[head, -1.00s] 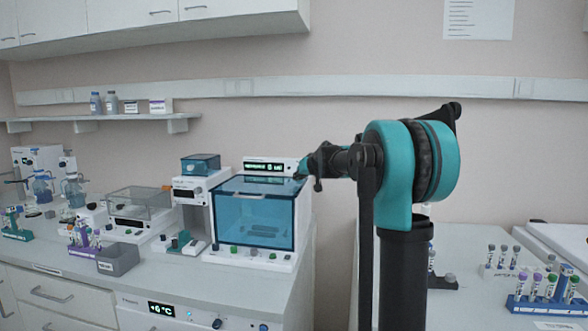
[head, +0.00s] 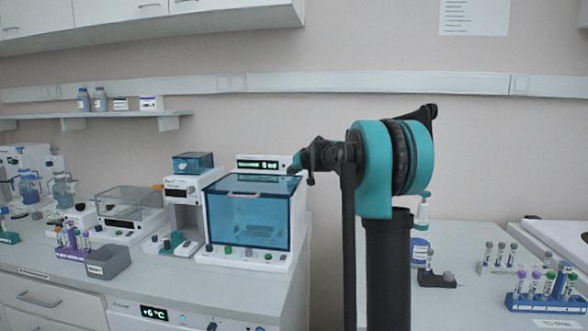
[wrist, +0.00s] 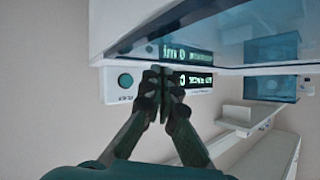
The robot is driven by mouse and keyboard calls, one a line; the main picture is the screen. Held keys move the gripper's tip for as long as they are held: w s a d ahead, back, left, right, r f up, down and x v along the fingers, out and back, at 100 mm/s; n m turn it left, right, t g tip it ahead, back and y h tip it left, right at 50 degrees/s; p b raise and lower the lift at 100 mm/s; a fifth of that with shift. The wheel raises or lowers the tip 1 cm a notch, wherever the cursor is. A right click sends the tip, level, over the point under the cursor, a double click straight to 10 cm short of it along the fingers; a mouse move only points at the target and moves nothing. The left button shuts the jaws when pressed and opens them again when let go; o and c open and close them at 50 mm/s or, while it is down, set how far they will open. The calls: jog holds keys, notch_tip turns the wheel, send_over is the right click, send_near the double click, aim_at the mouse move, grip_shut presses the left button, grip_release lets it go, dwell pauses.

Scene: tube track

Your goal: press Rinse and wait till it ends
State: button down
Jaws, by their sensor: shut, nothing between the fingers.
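A washer-like device with a blue see-through lid (head: 255,215) stands on the left bench. A raised panel with a lit display (head: 258,164) stands behind it, its text too blurred to read. In the wrist view the panel shows a round dark green button (wrist: 125,80) left of the display (wrist: 193,79), with a label too small to read. My gripper (wrist: 163,72) is shut and empty, its tips in front of the panel between button and display; I cannot tell whether they touch. In the head view my gripper (head: 297,168) is at the panel's right end, its tips partly hidden.
A grey bin (head: 108,262) and a purple tube rack (head: 72,250) are left of the device. A blue tube rack (head: 545,300) stands on the right bench. A wall shelf (head: 90,116) hangs at the back left. The floor gap lies between the benches.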

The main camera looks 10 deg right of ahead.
jog(key=shift+w+d, duration=0.3)
jog(key=shift+w, duration=0.55)
jog(key=shift+w+d, duration=0.25)
jog(key=shift+w, duration=0.65)
jog(key=shift+w+d, duration=0.3)
jog(key=shift+w, duration=0.55)
jog(key=shift+w, duration=0.15)
jog(key=shift+w+d, duration=0.15)
jog(key=shift+w, duration=0.1)
jog(key=shift+w+d, duration=0.15)
jog(key=shift+w, duration=0.25)
dwell(0.4)
jog(key=shift+s+a, duration=0.3)
jog(key=shift+s, duration=0.5)
jog(key=shift+s+a, duration=0.25)
jog(key=shift+s, duration=0.55)
jog(key=shift+s+a, duration=0.25)
jog(key=shift+s, duration=0.55)
jog(key=shift+s+a, duration=0.25)
jog(key=shift+s, duration=0.55)
